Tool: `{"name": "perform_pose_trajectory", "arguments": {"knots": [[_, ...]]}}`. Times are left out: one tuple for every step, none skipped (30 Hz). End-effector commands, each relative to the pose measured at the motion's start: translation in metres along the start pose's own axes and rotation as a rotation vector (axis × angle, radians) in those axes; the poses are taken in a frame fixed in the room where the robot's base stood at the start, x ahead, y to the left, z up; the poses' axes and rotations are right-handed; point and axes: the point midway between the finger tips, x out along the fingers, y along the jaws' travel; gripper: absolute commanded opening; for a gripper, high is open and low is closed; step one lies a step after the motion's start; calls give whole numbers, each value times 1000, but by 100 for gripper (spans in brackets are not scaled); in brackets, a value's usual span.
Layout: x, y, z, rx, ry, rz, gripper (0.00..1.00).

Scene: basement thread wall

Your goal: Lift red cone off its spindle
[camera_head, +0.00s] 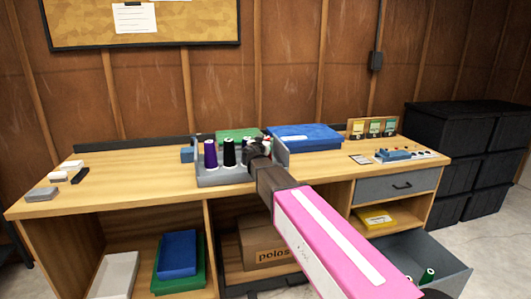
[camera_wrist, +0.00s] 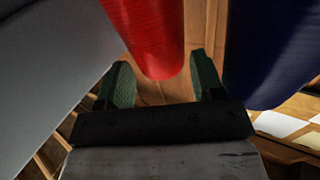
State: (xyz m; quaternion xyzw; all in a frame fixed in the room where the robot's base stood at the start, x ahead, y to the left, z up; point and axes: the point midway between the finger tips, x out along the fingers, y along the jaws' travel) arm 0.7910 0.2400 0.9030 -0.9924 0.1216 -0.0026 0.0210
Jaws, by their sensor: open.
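The red cone (camera_wrist: 150,38) shows large at the top of the wrist view, upside down in the picture's sense, with its lower end near my fingertips. My gripper (camera_wrist: 163,80) is open, with one green-padded finger on each side of a gap. The red cone's end lies at the front of this gap, closer to the left finger; I cannot tell whether it touches. In the head view my gripper (camera_head: 260,146) is at the grey thread rack (camera_head: 215,178) and hides the red cone. The spindle is hidden too.
A dark blue cone (camera_wrist: 272,50) stands close to the right finger. A grey panel (camera_wrist: 45,70) fills the left of the wrist view. Purple (camera_head: 210,154) and black (camera_head: 229,153) cones stand left of my gripper. A blue tray (camera_head: 304,137) lies to the right.

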Motion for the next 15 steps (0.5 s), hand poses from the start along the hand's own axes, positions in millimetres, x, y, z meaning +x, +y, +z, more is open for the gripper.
{"name": "perform_pose_trajectory", "arguments": {"knots": [[11,-2,0,0,0,1,61],[15,-2,0,0,0,1,61],[20,-1,0,0,0,1,61],[24,-1,0,0,0,0,61],[26,-1,0,0,0,0,61],[28,-1,0,0,0,0,61],[28,0,0,0,0,0,61],[28,0,0,0,0,0,61],[28,0,0,0,0,0,61],[27,0,0,0,0,-1,61],[27,0,0,0,0,-1,61],[27,0,0,0,0,-1,61],[27,0,0,0,0,0,58],[27,0,0,0,0,0,48],[27,0,0,0,0,0,35]]}}
